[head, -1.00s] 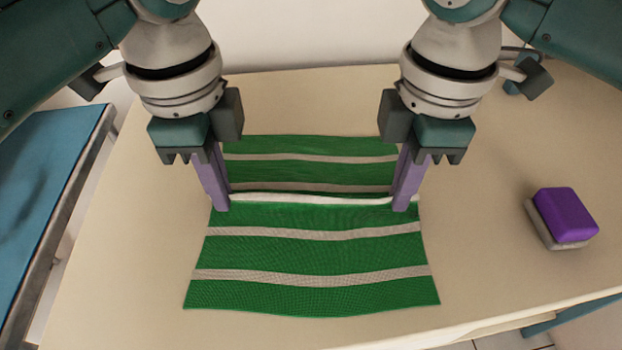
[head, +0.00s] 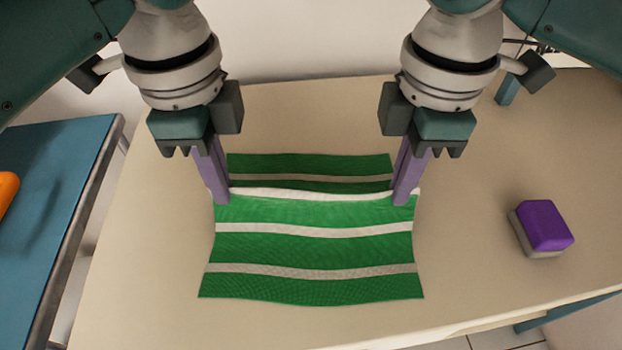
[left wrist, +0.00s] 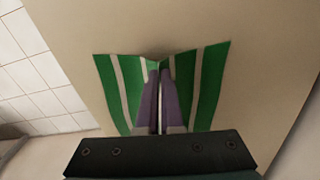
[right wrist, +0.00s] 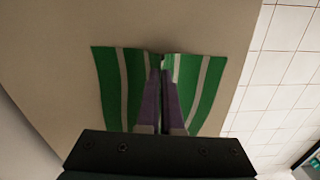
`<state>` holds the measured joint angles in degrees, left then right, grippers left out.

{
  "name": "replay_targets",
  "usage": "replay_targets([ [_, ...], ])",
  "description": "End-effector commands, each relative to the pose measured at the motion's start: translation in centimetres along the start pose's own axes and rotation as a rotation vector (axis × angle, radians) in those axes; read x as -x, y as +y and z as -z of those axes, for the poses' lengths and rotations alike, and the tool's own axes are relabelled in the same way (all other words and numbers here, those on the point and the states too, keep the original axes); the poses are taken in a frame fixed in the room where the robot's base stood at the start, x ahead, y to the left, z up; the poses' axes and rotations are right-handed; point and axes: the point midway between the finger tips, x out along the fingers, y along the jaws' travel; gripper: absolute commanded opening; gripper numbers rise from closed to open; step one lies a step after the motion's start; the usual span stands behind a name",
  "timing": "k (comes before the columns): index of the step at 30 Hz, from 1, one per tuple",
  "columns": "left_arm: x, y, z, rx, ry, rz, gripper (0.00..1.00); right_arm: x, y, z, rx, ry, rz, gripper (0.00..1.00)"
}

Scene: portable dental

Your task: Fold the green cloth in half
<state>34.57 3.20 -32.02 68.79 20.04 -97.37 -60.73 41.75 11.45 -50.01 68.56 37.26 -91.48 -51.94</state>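The green cloth (head: 314,247) with pale stripes lies on the table, its near part spread flat and slightly rippled. Its middle is raised in a crosswise ridge with a white band, held between my two grippers; a shorter part shows behind the ridge. My left gripper (head: 222,198) is shut on the cloth at the ridge's left end. My right gripper (head: 401,198) is shut on it at the right end. Both wrist views show the purple fingers together, pinching the cloth (left wrist: 210,90), which spreads to both sides; it also shows in the right wrist view (right wrist: 112,90).
A purple and grey block (head: 543,228) sits on the table (head: 480,260) to the right of the cloth. A blue surface (head: 60,165) with an orange object (head: 7,190) stands at the left. The table between cloth and block is clear.

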Motion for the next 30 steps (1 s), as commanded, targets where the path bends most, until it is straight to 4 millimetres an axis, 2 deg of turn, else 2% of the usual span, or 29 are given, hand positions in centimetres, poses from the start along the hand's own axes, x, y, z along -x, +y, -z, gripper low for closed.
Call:
replay_targets([
  [1,0.6,0.0,0.0,0.0,0.0,0.0,0.0,0.6,0.0,0.0,0.0,0.0,0.0,0.0],
  [12,0.6,0.0,0.0,0.0,0.0,0.0,0.0,0.6,0.0,0.0,0.0,0.0,-0.001,0.0],
  [17,1.3,0.0,0.0,0.0,0.0,0.0,0.0,1.3,0.0,0.0,0.0,0.0,-0.001,0.0],
  [23,3.9,0.0,0.0,0.0,0.0,0.0,0.0,4.0,0.0,0.1,0.0,0.001,0.0,0.0],
  [30,8.7,0.0,0.1,-0.001,-0.001,0.0,0.0,8.8,0.0,0.1,0.0,0.001,0.0,0.0],
])
